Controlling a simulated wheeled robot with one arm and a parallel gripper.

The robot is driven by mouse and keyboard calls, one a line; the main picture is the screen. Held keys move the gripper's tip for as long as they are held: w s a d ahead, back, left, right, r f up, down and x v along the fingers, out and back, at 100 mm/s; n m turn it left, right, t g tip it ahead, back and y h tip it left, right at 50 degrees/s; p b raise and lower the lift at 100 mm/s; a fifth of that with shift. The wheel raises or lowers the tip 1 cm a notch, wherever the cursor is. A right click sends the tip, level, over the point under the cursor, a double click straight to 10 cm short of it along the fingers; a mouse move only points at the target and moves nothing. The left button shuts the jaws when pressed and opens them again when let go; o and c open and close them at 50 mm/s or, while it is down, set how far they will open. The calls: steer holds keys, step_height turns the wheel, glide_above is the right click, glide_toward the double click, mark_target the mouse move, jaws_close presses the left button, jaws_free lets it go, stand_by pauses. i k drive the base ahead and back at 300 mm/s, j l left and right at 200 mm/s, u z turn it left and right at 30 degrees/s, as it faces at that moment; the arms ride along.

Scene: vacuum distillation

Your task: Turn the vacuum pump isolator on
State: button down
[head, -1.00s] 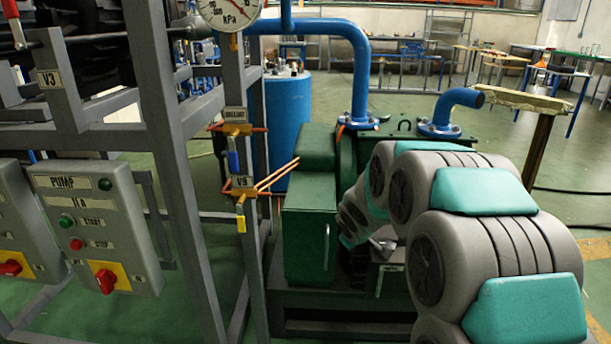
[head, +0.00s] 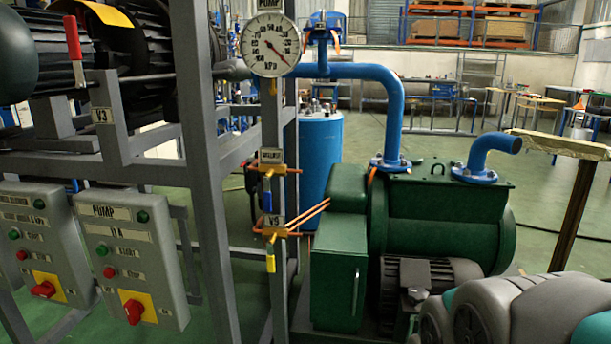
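Two grey control boxes hang on the frame at the lower left. The right box (head: 155,262) has a label reading "PUMP" and a second, partly legible label, a green start button, a red stop button and a red rotary isolator knob (head: 134,311) on a yellow plate. The left box (head: 62,222) has its own red knob (head: 43,289) on yellow; its label is too small to read surely. I cannot tell either knob's setting. The green vacuum pump (head: 440,225) stands right of centre. My arm shows at the lower right; my gripper is out of view.
A grey steel frame (head: 195,130) stands between the boxes and the pump. Valve V9 (head: 271,228) and a pressure gauge (head: 270,45) are on its right post. A wooden post (head: 571,220) stands at the right. Green floor lies open behind.

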mark_target(134, 308)
steer(key=u, duration=1.55)
steer(key=i+l, duration=0.25)
steer(key=l, duration=0.2)
steer(key=i+l, duration=0.25)
steer(key=l, duration=0.15)
